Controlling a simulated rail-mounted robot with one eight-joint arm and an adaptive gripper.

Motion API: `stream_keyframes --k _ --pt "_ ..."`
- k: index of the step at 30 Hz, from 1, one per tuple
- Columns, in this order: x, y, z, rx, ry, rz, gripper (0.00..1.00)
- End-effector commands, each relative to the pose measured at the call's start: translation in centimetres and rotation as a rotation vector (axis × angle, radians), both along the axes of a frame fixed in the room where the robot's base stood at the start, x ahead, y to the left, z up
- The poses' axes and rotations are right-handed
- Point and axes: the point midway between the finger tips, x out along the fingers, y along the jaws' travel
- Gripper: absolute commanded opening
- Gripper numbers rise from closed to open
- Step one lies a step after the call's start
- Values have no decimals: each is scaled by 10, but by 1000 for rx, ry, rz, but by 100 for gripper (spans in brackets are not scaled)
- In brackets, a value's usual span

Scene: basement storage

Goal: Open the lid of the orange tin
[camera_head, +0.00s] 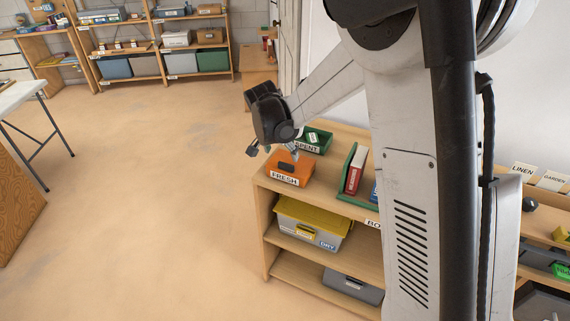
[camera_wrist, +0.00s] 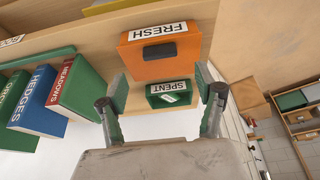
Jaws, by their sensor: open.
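The orange tin (camera_head: 303,172) labelled FRESH sits on the top of a wooden shelf unit. Its lid looks shut and carries a dark handle (camera_head: 287,166). In the wrist view the tin (camera_wrist: 186,58) shows near the top centre, its label inverted, with the dark handle (camera_wrist: 158,52) on the orange face. My gripper (camera_head: 273,152) is over the back left of the tin, apart from it as far as I can tell. In the wrist view my gripper (camera_wrist: 160,97) has its fingers spread wide, with nothing between them touching either one.
A green box (camera_head: 325,140) labelled SPENT stands just behind the tin; it also shows in the wrist view (camera_wrist: 155,101). Upright books (camera_head: 355,170) in a green holder stand to the right. A yellow-lidded bin (camera_head: 313,220) is on the shelf below. Floor is clear at left.

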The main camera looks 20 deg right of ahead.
Motion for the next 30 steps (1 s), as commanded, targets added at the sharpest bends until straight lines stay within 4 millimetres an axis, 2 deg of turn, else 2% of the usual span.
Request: stream_keyframes --k 9,15,28,30 --pt "16 -14 -50 0 0 0 67" --pt "22 -19 -69 -1 1 0 67" --pt "24 -21 -76 0 0 1 67" --pt "24 -21 -76 0 0 1 59"
